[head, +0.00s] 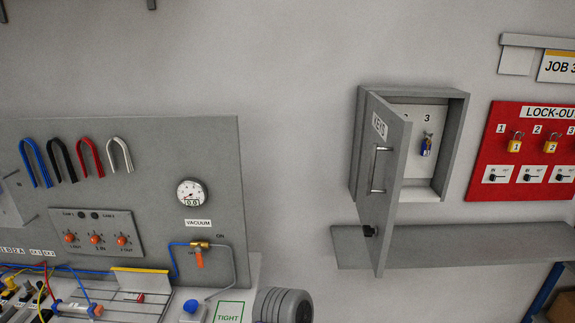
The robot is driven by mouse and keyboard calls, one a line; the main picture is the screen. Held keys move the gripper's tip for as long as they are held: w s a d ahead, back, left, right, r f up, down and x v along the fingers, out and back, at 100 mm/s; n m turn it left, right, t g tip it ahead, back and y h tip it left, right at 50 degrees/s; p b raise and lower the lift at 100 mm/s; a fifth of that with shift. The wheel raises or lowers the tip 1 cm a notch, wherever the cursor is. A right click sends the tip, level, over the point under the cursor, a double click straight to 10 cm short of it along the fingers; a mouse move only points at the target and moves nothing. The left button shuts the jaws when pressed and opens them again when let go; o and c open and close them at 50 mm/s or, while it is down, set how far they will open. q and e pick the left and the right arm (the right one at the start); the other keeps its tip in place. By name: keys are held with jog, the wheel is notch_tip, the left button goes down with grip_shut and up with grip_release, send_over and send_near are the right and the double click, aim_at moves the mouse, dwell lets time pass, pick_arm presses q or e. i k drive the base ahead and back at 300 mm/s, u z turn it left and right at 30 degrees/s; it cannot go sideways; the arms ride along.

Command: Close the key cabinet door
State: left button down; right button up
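The grey key cabinet (458,148) hangs on the wall right of centre in the head view. Its door (389,205), labelled KEYS, stands open, hinged on the left and swung out toward me. A metal bar handle (377,170) is on the door's outer face, with a small dark latch (370,231) near its lower edge. Inside, a blue padlock or key (426,145) hangs under the number 3; the door hides the left part of the interior. Neither of my grippers shows in the view.
A grey shelf or ledge (470,247) runs below the cabinet. A red lock-out board (505,194) with yellow padlocks hangs to the right. A grey panel (150,160) with gauge, knobs and coloured hoses stands at left. The wall between panel and cabinet is clear.

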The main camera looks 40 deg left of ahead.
aim_at(387, 132)
jog(key=u, duration=0.75)
jog(key=k, duration=0.25)
jog(key=u, duration=0.2)
jog(key=i, duration=0.7)
jog(key=z, duration=0.8)
